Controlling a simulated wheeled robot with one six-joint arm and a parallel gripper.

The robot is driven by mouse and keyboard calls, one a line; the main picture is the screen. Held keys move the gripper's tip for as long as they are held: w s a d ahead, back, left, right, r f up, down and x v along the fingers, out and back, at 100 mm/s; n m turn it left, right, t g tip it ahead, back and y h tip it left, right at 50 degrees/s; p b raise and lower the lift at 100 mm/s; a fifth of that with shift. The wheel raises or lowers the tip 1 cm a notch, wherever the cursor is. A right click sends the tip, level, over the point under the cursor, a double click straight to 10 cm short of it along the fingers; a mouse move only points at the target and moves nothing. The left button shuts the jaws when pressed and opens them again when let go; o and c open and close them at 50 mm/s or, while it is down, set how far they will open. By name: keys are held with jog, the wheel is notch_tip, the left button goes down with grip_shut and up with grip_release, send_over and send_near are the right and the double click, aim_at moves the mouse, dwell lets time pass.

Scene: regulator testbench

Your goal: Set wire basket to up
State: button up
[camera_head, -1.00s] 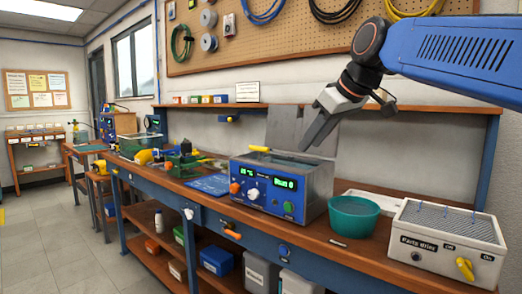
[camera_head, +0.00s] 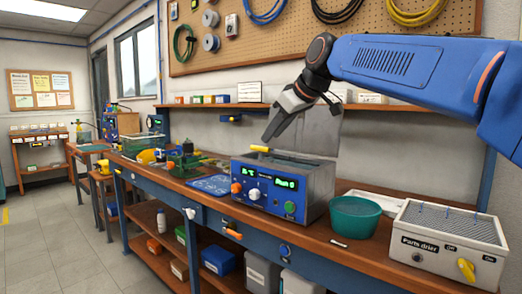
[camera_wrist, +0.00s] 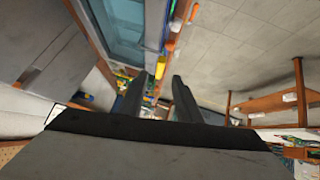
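The blue-fronted tank unit (camera_head: 268,190) stands on the bench, its metal top open and its back plate raised. A yellow handle (camera_head: 260,149) lies at the tank's left rim; it seems to belong to the wire basket, whose mesh I cannot make out inside the tank. My gripper (camera_head: 267,139) is just above and right of that handle, pointing down and left. In the wrist view my gripper (camera_wrist: 159,88) has its two dark fingers apart with nothing between them. The tank (camera_wrist: 118,28) shows beyond them at the upper left.
A teal bowl (camera_head: 355,217) and the parts drier (camera_head: 447,238) stand right of the tank. A blue mat (camera_head: 210,184) and a green fixture (camera_head: 185,163) are left of it. A shelf (camera_head: 230,105) runs along the wall behind. Space above the bench front is clear.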

aim_at(261, 149)
jog(key=x, duration=0.8)
jog(key=shift+w+a+f, duration=0.15)
jog(key=shift+f, duration=0.1)
grip_shut()
